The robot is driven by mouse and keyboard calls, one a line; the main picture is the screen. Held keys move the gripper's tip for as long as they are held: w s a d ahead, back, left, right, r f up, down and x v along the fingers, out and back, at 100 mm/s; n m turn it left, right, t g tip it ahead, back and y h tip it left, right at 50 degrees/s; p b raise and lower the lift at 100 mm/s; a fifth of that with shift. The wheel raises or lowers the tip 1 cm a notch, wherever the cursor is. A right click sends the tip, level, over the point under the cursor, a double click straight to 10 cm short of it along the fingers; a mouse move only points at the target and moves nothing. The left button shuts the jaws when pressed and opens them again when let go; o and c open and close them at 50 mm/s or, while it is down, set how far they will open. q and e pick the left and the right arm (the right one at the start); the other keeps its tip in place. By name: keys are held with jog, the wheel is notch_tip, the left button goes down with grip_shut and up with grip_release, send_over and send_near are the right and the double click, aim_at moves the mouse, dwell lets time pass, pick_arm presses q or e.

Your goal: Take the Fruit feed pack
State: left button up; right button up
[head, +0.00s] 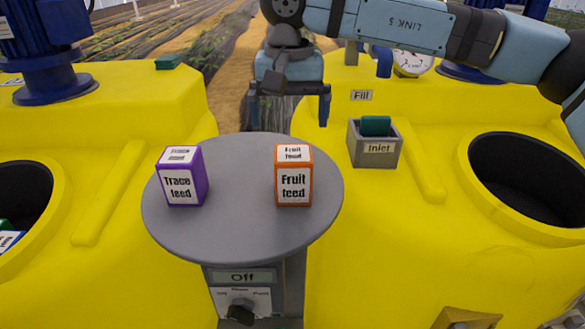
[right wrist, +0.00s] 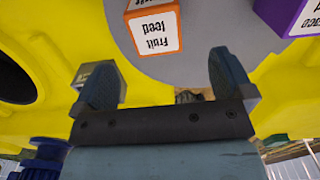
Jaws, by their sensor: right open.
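The Fruit feed pack (head: 293,178) is an orange-edged box with white labels, standing upright on the right half of a round grey table. It also shows in the right wrist view (right wrist: 154,30), beyond the fingertips. My right gripper (head: 289,112) hangs behind and above the table's far edge, with its two fingers spread and nothing between them. In the right wrist view my right gripper (right wrist: 165,75) is open and apart from the pack. My left gripper is not in view.
A purple Trace feed pack (head: 181,177) stands on the left of the round table (head: 240,225). Yellow tanks (head: 130,110) flank it. An Inlet box (head: 375,149) with a green piece in it and an open tank mouth (head: 530,180) lie right. An Off panel (head: 243,277) is below.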

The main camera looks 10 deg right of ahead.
aim_at(294, 153)
notch_tip(294, 153, down, 3)
jog(key=shift+r, duration=0.2)
jog(key=shift+f, duration=0.35)
jog(key=shift+d+f+p, duration=0.15)
jog(key=shift+f+p, duration=0.45)
jog(key=shift+p, duration=0.1)
jog(key=f, duration=0.1)
jog(key=f+p, duration=0.1)
jog(key=f, duration=0.1)
jog(key=shift+s+d+f, duration=0.1)
jog(key=shift+d+f, duration=0.1)
jog(key=shift+f, duration=0.4)
jog(key=c, duration=1.2)
